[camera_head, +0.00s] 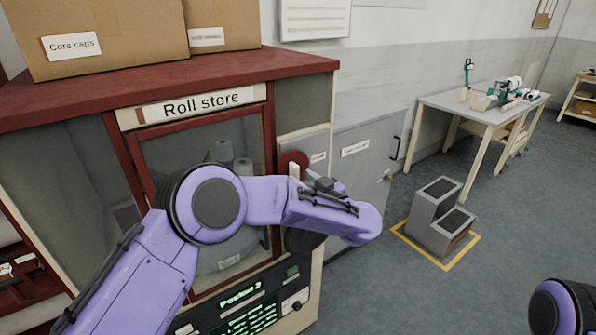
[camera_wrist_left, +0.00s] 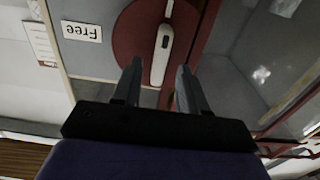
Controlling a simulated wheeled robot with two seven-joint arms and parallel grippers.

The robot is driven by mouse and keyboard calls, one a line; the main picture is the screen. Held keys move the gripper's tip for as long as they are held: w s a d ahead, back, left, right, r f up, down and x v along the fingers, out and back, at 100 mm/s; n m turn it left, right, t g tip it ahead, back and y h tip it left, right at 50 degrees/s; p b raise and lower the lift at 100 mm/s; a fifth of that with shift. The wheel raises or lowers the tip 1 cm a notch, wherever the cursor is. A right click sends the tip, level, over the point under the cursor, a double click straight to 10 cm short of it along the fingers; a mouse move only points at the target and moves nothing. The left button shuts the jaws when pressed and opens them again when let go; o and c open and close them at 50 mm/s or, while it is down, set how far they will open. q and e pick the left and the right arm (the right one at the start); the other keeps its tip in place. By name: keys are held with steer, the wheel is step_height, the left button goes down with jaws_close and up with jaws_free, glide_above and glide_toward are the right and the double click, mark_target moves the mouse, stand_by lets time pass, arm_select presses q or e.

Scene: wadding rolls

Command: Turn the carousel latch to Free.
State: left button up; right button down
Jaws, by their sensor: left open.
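The carousel latch is a pale handle (camera_wrist_left: 162,48) on a dark red disc (camera_wrist_left: 128,32), seen upside down in the left wrist view. In the head view the red disc (camera_head: 293,159) shows on the grey panel right of the store door, partly hidden behind my left arm. A "Free" label (camera_wrist_left: 82,31) is beside the disc. My left gripper (camera_wrist_left: 158,68) is open, its two fingers on either side of the handle's lower end in the wrist picture. Whether they touch it, I cannot tell. My right gripper is outside the view.
The Roll store cabinet (camera_head: 202,104) has a glazed door and a green-lit display (camera_head: 250,318) below. Cardboard boxes (camera_head: 105,40) stand on top. A grey step stool (camera_head: 436,220) stands on a yellow-marked floor area, with a workbench (camera_head: 480,113) behind. Open floor lies to the right.

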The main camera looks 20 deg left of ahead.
arm_select(q)
steer(key=x, duration=0.2)
steer(key=shift+w+a, duration=0.2)
steer(key=shift+w, duration=0.05)
jaws_close()
